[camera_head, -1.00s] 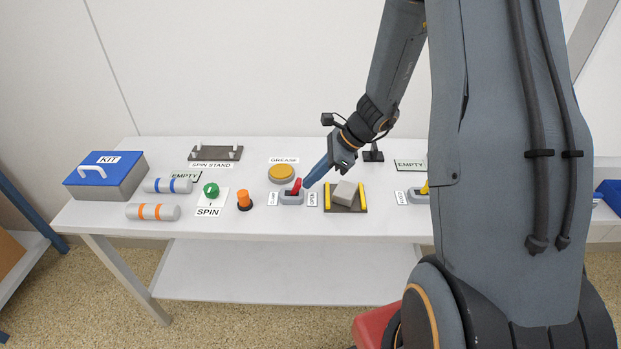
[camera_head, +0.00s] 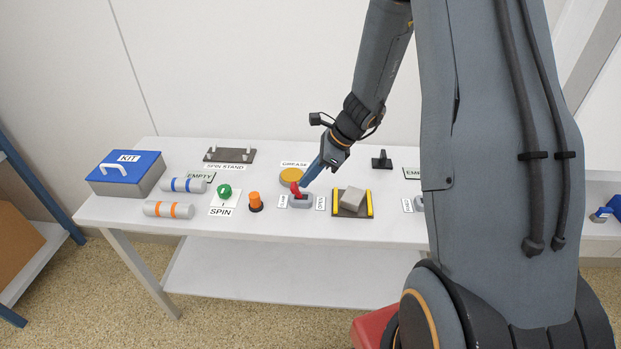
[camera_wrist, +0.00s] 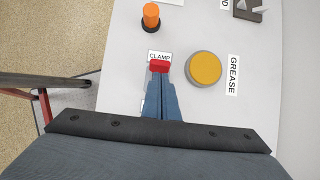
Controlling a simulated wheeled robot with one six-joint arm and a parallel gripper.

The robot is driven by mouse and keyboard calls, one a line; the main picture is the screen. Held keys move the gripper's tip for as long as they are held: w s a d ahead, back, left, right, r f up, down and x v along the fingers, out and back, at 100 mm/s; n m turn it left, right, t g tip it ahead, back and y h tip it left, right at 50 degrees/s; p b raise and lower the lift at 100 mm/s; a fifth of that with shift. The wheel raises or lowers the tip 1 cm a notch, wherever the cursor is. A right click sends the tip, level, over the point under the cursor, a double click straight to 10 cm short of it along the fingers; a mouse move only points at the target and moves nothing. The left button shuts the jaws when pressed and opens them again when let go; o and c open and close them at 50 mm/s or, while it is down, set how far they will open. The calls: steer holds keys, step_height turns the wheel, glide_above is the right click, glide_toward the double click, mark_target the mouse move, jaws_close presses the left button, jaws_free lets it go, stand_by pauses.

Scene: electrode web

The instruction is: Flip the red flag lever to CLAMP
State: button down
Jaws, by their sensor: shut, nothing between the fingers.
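The red flag lever (camera_head: 295,188) stands on a small grey base (camera_head: 301,202) on the white table. It leans left, toward the CLAMP label (camera_head: 282,201). In the wrist view the red lever (camera_wrist: 159,66) lies right beside the CLAMP label (camera_wrist: 160,56). My gripper (camera_head: 305,184) is shut and empty, its blue fingers pointing down just right of the lever. In the wrist view the fingertips (camera_wrist: 160,76) are at the lever's near side and seem to touch it. The fingers hide most of the base there.
An orange knob (camera_head: 255,202) stands to the left and a yellow grease disc (camera_head: 291,177) close behind. A grey block (camera_head: 352,198) sits on a yellow-railed plate to the right. A green spin knob (camera_head: 224,191) is further left.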

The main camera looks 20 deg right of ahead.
steer(key=shift+r, duration=0.15)
steer(key=shift+r+p, duration=0.7)
steer(key=shift+p, duration=0.05)
step_height(320, 180, up, 11)
steer(key=d, duration=0.1)
steer(key=shift+s+d+r, duration=0.2)
steer(key=shift+s+d, duration=0.15)
stand_by(0.5)
steer(key=s+a+f+n+h+b, duration=0.1)
steer(key=s+n+h, duration=0.2)
steer(key=s+n, duration=0.6)
steer(key=s+a+f+n+g+h+b, duration=0.1)
steer(key=s+f+n+h+b, duration=0.1)
steer(key=s+n, duration=0.7)
steer(key=n, duration=0.4)
steer(key=shift+s+a+f+n+h, duration=0.25)
steer(key=shift+s+n+h, duration=0.05)
steer(key=shift+h, duration=0.1)
